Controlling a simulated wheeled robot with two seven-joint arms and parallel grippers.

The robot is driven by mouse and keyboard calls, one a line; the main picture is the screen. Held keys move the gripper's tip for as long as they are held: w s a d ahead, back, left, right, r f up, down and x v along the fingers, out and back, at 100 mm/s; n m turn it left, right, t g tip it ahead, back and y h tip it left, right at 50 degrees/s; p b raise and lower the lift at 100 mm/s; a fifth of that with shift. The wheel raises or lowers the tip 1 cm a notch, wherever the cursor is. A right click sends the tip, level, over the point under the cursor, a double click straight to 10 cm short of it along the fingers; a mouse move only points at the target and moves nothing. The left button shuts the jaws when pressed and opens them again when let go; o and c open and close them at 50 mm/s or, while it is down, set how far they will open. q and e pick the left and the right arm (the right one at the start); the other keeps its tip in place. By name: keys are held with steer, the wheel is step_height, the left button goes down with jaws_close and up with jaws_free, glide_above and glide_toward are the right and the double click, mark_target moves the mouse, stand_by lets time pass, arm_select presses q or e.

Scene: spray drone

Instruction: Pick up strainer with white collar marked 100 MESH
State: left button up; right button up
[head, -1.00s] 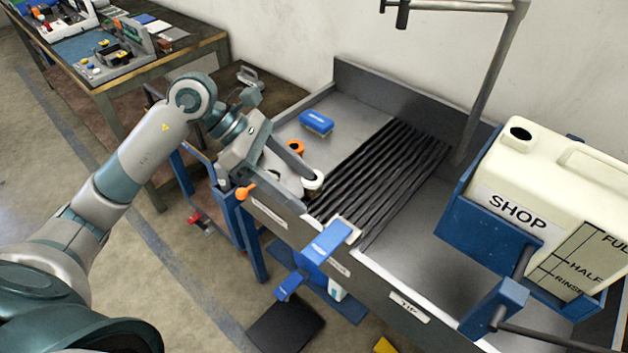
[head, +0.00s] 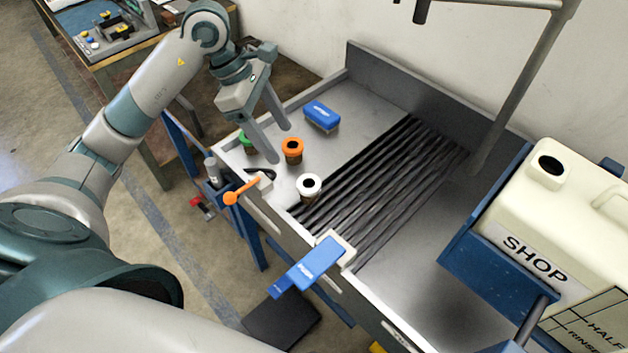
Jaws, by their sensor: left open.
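The strainer with the white collar (head: 309,184) stands on the tray's left part, beside the black ribs; its marking is too small to read. A strainer with an orange collar (head: 292,147) stands behind it, and one with a green collar (head: 247,139) stands further left, partly hidden. My left gripper (head: 280,144) is open and empty. Its fingers point down, between the green and orange collars in the picture, apart from the white-collared strainer. My right gripper is not in view.
A blue brush (head: 322,116) lies at the back of the tray (head: 375,95). Black ribs (head: 385,180) cross the middle. An orange lever (head: 241,191) and a blue handle (head: 312,264) sit at the front edge. A large cream SHOP tank (head: 560,225) stands at right.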

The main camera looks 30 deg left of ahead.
arm_select(q)
steer(key=p, duration=0.4)
glide_above(308, 183)
steer(key=s+a, duration=0.1)
steer(key=a, duration=0.1)
step_height(308, 183, down, 10)
steer(key=shift+s+d, duration=0.1)
steer(key=shift+s, duration=0.05)
steer(key=shift+d+f, duration=0.15)
steer(key=shift+f, duration=0.45)
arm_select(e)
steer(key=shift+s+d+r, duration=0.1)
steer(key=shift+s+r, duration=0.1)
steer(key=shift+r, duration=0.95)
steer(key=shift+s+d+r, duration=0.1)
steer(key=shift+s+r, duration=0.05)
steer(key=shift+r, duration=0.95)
